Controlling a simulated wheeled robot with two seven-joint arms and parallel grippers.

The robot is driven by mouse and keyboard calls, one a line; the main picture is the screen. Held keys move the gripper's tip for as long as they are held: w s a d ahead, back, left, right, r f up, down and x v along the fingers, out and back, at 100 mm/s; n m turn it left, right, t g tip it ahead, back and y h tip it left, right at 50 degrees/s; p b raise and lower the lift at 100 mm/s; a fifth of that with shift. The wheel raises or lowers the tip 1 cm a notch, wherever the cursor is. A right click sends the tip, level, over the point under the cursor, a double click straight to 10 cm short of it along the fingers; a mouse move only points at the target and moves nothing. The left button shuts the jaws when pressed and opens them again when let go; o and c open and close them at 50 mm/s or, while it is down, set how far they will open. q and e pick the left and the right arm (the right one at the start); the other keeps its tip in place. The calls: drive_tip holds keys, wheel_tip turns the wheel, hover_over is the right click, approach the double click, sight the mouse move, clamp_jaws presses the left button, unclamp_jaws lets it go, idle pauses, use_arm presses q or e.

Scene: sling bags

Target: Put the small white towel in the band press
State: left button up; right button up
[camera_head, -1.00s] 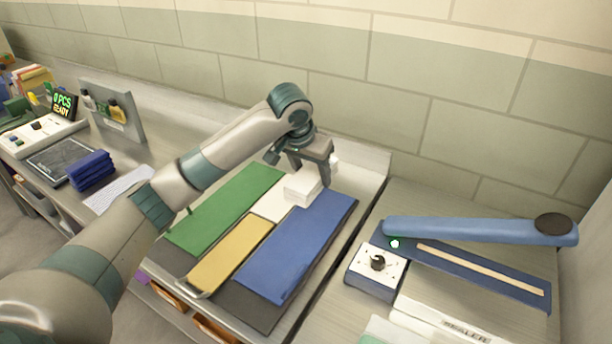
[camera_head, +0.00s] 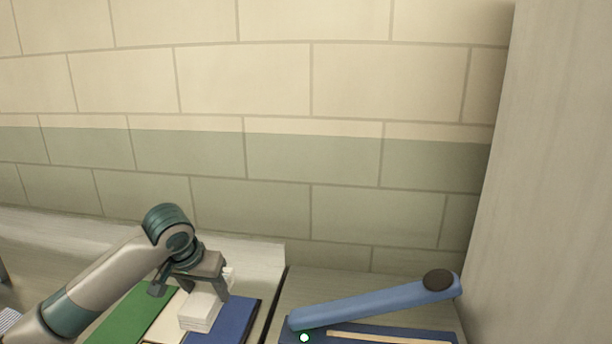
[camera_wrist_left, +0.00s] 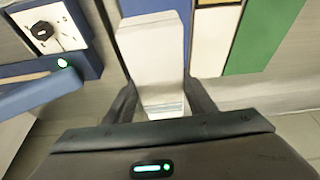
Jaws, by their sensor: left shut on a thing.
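The small white towel (camera_head: 200,312), a folded white block, is in my left gripper (camera_head: 192,290), over the colored panels at the lower left of the head view. In the left wrist view the towel (camera_wrist_left: 150,48) reaches forward from between the two fingers of my left gripper (camera_wrist_left: 160,103). The fingers are shut on it. Whether its underside touches the panels is unclear. My right gripper is not in view.
A blue panel (camera_head: 236,322) and a green panel (camera_head: 125,318) lie around the towel. A blue-armed sealer (camera_head: 375,303) stands to the right, its knob box (camera_wrist_left: 45,30) showing in the wrist view. A tiled wall (camera_head: 300,160) is behind; a tall pale panel (camera_head: 560,170) closes the right side.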

sight(207, 331)
use_arm(q)
drive_tip(key=shift+n+y, duration=0.3)
drive_tip(key=shift+n, duration=0.2)
drive_tip(key=s+d, duration=0.1)
drive_tip(key=s, duration=0.2)
drive_tip(key=s+d, duration=0.1)
drive_tip(key=s, duration=0.3)
drive_tip(key=s+d, duration=0.1)
drive_tip(key=s, duration=0.3)
drive_tip(key=shift+s+d+r, duration=0.15)
drive_tip(key=shift+d, duration=0.05)
drive_tip(key=shift+s, duration=0.55)
drive_tip(key=shift+s, duration=0.1)
